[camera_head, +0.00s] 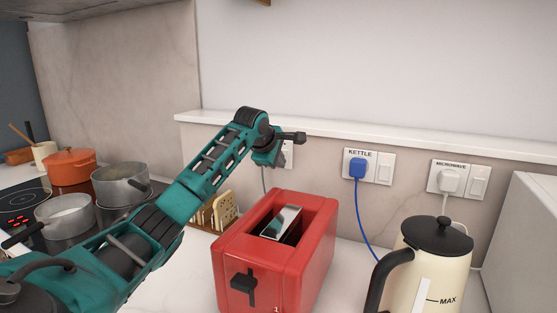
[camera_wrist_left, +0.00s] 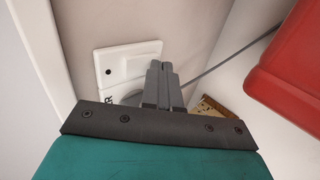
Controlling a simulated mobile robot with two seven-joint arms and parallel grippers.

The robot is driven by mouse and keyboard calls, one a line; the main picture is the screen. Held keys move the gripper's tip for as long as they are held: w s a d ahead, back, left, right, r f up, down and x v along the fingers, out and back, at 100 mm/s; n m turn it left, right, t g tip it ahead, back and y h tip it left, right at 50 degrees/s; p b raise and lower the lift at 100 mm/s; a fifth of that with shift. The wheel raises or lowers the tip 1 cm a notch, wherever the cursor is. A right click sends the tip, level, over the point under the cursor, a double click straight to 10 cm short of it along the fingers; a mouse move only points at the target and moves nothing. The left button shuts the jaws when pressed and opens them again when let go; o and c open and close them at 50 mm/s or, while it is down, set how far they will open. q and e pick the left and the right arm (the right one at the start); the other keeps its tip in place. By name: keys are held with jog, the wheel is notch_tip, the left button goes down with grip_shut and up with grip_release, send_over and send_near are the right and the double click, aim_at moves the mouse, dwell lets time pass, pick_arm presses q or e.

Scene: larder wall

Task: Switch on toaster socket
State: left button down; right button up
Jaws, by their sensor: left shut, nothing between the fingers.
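The toaster socket (camera_head: 289,154) is a white wall plate behind the red toaster (camera_head: 312,250), mostly hidden by my left gripper (camera_head: 300,137) in the head view. The gripper is shut and empty, close in front of the plate. In the left wrist view the shut fingers (camera_wrist_left: 158,68) point towards the white plate (camera_wrist_left: 140,58) and overlap part of it. A dark letter of its label shows beside the fingers. I cannot tell whether the fingertips touch the plate, and the switch position is not clear. My right gripper is not in view.
The kettle socket (camera_head: 385,168) with a blue plug and the microwave socket (camera_head: 478,184) are further right. A cream kettle (camera_head: 440,265) stands at front right. A toast rack (camera_head: 222,212) is beside the toaster. A ledge (camera_head: 350,132) runs above the sockets. Pots stand left.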

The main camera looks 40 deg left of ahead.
pick_arm(q)
jog(key=shift+f, duration=0.1)
jog(key=shift+w+t+b, duration=0.2)
jog(key=shift+t+b, duration=0.1)
jog(key=shift+b, duration=0.3)
jog(key=shift+r+p, duration=0.6)
jog(key=shift+r, duration=0.35)
jog(key=shift+s+f, duration=0.1)
